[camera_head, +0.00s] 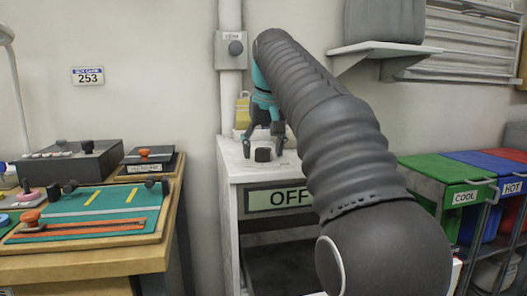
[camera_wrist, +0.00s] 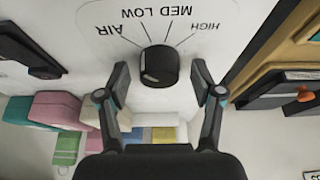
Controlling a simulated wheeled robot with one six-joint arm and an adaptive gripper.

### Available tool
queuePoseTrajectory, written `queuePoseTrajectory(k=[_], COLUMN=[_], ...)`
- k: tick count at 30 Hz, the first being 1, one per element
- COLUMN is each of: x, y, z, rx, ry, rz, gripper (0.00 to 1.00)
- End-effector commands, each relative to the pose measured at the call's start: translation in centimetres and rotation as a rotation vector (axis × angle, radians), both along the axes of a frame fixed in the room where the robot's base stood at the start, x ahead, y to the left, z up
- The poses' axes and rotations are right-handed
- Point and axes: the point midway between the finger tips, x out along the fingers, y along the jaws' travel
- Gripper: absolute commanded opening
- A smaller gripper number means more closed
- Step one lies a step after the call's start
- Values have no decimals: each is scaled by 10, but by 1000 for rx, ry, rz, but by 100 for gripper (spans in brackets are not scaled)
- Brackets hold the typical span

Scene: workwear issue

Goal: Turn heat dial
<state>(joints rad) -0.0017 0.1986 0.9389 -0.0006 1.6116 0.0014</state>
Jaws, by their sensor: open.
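The heat dial is a round black knob (camera_wrist: 159,66) on a white panel printed AIR, LOW, MED and HIGH, upside down in the wrist view. A pale mark shows on its side; I cannot tell which label it points to. In the head view the dial (camera_head: 262,154) stands on top of the white cabinet (camera_head: 228,164). My gripper (camera_wrist: 161,80) is open, one finger on each side of the dial with gaps between, apparently not touching it. In the head view my gripper (camera_head: 262,140) points down over the dial, partly hidden by my arm.
A sign reading OFF (camera_head: 279,198) is on the cabinet's front. A wooden bench (camera_head: 90,264) with control boards stands at left. Green COOL (camera_head: 449,168) and HOT-labelled bins are at right. A pipe with a switch box (camera_head: 230,50) runs behind. Colored blocks (camera_wrist: 90,112) sit beyond the panel.

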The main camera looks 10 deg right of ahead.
Motion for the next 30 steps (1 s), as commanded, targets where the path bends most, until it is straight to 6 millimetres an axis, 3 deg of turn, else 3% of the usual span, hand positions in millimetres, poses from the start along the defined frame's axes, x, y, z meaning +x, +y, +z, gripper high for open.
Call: queuePoseTrajectory(k=[6,14,23,30], x=[0,0,0,0], y=[0,0,1,2], z=[0,0,1,4], rx=[0,0,1,-1], ry=[0,0,0,1], rz=[0,0,-28,-152], gripper=[66,6,6,6])
